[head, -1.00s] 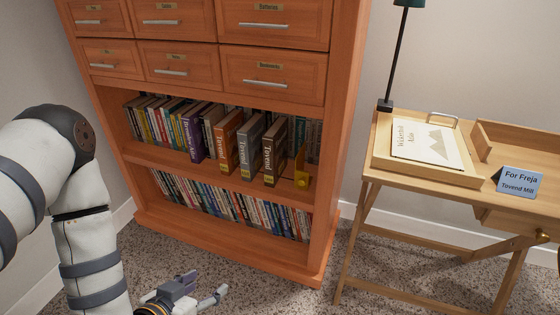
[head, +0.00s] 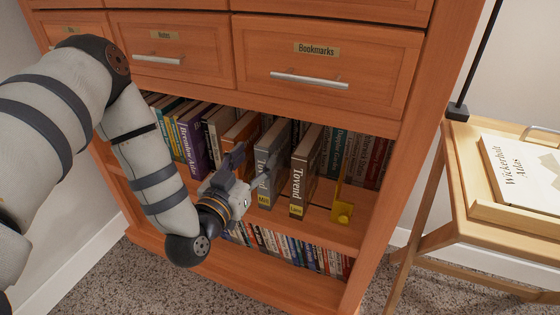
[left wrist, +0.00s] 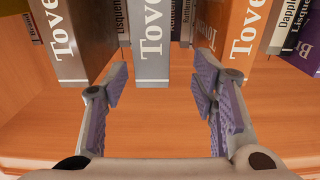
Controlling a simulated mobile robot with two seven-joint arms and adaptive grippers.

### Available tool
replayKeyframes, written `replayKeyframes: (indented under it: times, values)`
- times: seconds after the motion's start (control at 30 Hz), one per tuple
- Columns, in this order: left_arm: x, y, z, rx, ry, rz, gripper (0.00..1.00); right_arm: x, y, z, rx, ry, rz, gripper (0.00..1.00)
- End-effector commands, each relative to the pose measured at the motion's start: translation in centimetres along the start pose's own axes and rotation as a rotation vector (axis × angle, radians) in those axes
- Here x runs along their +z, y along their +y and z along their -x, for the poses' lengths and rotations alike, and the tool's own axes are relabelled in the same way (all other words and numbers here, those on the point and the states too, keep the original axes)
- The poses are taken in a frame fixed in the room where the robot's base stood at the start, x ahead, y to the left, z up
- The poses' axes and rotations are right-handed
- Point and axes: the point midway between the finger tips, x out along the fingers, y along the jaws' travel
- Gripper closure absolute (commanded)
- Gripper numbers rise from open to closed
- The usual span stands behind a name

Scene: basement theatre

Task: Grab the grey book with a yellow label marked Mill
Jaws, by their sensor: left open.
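The grey Tovend book (head: 268,150) stands upright on the upper open shelf, between an orange book (head: 240,132) and a brown Tovend book (head: 303,172). A yellow label (head: 263,198) is low on its spine, its lettering too small to read surely. My left gripper (head: 248,176) is open in front of it and partly covers its spine. In the left wrist view, the grey book (left wrist: 152,45) is centred between the spread fingers (left wrist: 162,85), with the orange book (left wrist: 228,35) to the right and the brown one to the left. My right gripper is out of view.
A yellow bookend (head: 342,210) stands right of the brown book. More books fill the shelf to the left and behind. Drawers (head: 318,70) are above, and the shelf below holds a row of books. A wooden desk (head: 462,160) with a tray is at right.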

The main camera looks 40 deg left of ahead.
Motion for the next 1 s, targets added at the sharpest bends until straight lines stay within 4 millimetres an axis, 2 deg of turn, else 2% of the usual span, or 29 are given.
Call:
replayKeyframes:
  times: [0.1, 0.27, 0.5, 0.77, 0.87, 1.0]
  values:
    - [0.2, 0.0, -2.7, -0.001, 0.000, -0.001, 0.47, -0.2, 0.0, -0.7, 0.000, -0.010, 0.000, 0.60]
    - [0.3, 0.1, -4.8, -0.001, -0.002, -0.001, 0.47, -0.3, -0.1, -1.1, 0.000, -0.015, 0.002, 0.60]
    - [0.6, 0.8, -9.1, 0.000, -0.003, -0.001, 0.47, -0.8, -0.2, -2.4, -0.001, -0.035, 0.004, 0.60]
    - [0.3, 0.8, -9.7, 0.001, -0.004, 0.000, 0.47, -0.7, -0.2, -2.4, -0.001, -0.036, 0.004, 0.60]
    - [0.3, 0.8, -9.7, 0.001, -0.004, 0.000, 0.66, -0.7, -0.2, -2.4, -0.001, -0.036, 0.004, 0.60]
    - [0.3, 0.8, -9.7, 0.001, -0.004, 0.000, 0.97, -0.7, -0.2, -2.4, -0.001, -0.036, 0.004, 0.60]
